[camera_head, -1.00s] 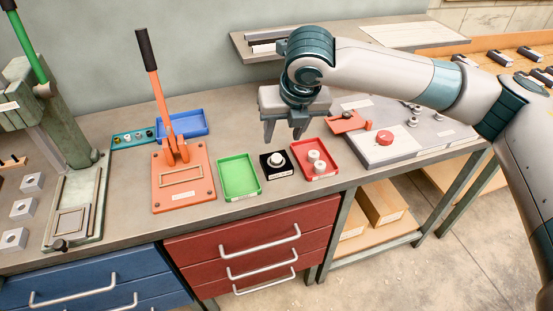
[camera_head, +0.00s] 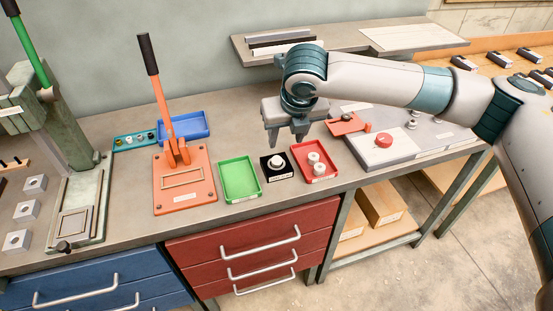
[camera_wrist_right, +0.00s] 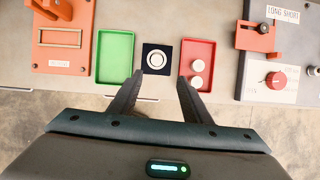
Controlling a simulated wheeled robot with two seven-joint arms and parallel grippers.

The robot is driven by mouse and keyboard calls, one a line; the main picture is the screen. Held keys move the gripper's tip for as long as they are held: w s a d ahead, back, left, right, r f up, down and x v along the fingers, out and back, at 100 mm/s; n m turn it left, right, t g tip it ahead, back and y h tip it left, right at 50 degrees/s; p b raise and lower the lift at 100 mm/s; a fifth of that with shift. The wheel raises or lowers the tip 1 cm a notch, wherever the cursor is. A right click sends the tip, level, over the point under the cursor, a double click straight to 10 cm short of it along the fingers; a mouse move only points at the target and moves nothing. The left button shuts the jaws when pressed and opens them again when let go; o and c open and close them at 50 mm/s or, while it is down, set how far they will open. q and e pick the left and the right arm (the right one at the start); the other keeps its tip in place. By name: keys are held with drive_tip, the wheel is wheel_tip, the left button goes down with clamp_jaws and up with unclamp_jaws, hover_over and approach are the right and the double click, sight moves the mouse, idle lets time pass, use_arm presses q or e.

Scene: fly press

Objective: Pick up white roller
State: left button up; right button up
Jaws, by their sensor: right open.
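A white round piece (camera_head: 276,161) stands on a small black square plate (camera_head: 265,175); it shows from above in the right wrist view (camera_wrist_right: 156,60). Two more white round pieces lie in the red tray (camera_head: 332,177), one far (camera_head: 314,157) and one near (camera_head: 319,169). I cannot tell for sure which is the white roller. My right gripper (camera_head: 286,141) is open and empty, above the bench and the black plate. In the right wrist view its fingertips (camera_wrist_right: 160,76) point towards the plate, apart from it. My left gripper is not in view.
An empty green tray (camera_head: 256,193) lies left of the black plate. An orange lever press (camera_head: 205,200) and a green press (camera_head: 98,220) stand further left. A grey panel with a red knob (camera_head: 384,140) is at right. A raised shelf (camera_head: 350,50) is behind.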

drive_tip(key=p, duration=0.2)
hover_over(276, 159)
drive_tip(key=s+d, duration=0.2)
drive_tip(key=s, duration=0.1)
wheel_tip(276, 159, down, 7)
drive_tip(key=shift+w+a+f, duration=0.1)
drive_tip(key=shift+w+a, duration=0.05)
drive_tip(key=shift+w+a+f+p, duration=0.25)
drive_tip(key=shift+f+p, duration=0.05)
drive_tip(key=shift+p, duration=0.25)
drive_tip(key=p+x, duration=0.1)
drive_tip(key=x, duration=0.2)
drive_tip(key=shift+a+p, duration=0.25)
drive_tip(key=shift+p, duration=0.1)
drive_tip(key=shift+w+f, duration=0.3)
drive_tip(key=shift+f, duration=0.25)
clamp_jaws()
